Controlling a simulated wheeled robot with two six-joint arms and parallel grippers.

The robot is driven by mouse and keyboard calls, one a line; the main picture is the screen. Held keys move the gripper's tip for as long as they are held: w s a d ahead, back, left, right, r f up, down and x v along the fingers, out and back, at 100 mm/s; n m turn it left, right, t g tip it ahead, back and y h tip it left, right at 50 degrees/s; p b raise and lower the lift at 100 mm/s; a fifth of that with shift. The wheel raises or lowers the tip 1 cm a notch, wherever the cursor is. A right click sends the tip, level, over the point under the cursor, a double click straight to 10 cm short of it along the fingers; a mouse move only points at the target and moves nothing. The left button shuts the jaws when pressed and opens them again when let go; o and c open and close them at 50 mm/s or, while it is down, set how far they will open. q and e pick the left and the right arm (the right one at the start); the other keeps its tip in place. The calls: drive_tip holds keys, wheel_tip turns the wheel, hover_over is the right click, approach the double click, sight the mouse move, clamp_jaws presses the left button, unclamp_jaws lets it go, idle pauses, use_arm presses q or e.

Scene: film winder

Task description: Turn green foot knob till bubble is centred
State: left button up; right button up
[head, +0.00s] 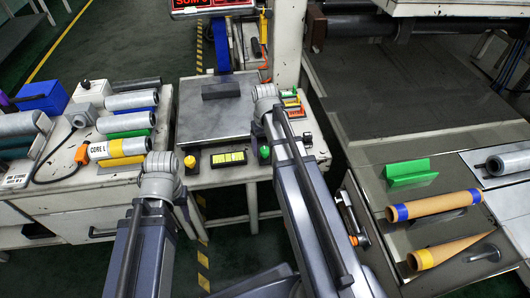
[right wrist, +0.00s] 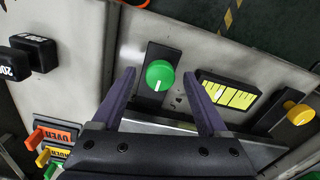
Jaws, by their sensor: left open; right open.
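The green foot knob (right wrist: 160,75) sits on a black base in the right wrist view, its white mark pointing down the picture. It also shows beside my right arm in the head view (head: 265,152). My right gripper (right wrist: 165,78) is open, its dark fingers on either side of the knob with visible gaps. The yellow-green level vial (right wrist: 228,94) has dark lines across it; I cannot make out the bubble. It also shows in the head view (head: 229,158). My left gripper (head: 160,180) is by the bench's left part; its fingers are hard to make out.
A yellow knob (right wrist: 298,113) stands on the vial's other side. A grey plate (head: 215,118) with a dark block (head: 221,90) lies behind. Black weights (right wrist: 34,52) and coloured tags (right wrist: 55,135) are near my right gripper. Rolls crowd the left bench (head: 110,170).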

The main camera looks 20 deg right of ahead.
clamp_jaws()
idle(0.7)
